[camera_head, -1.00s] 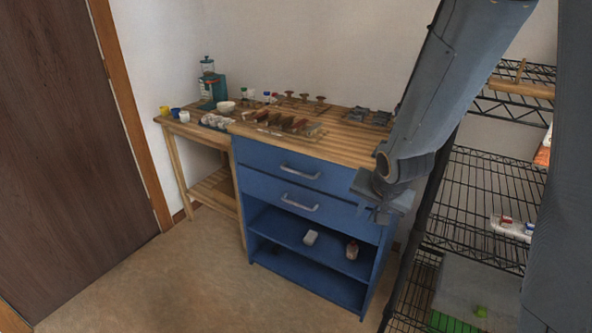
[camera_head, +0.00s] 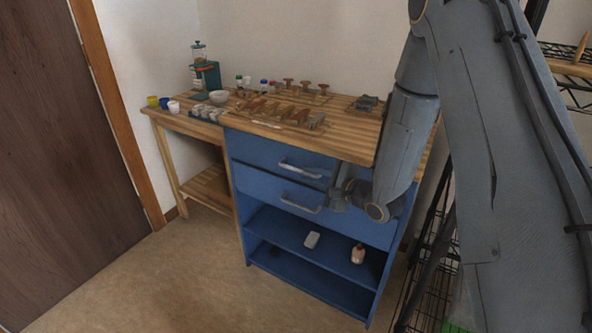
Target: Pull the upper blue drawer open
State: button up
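The blue cabinet (camera_head: 335,292) has two drawers above two open shelves. The upper blue drawer (camera_head: 255,153) looks closed, with a silver bar handle (camera_head: 300,170) on its front. The lower blue drawer (camera_head: 262,187) looks closed and has a similar handle (camera_head: 301,204). My gripper (camera_head: 336,194) is in front of the drawers, just right of both handles and at a height between them. It appears apart from the upper handle. Its fingers are small and dark, so their opening is unclear. My arm hides the right part of the drawer fronts.
The wooden top (camera_head: 345,127) carries tools and several small items. A side table (camera_head: 178,124) at left holds cups, a bowl (camera_head: 219,97) and a teal grinder (camera_head: 205,72). Floor (camera_head: 170,280) at left is clear.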

aim_at(300, 171)
jog(key=x, duration=0.6)
jog(key=shift+w+a, duration=0.1)
grip_shut()
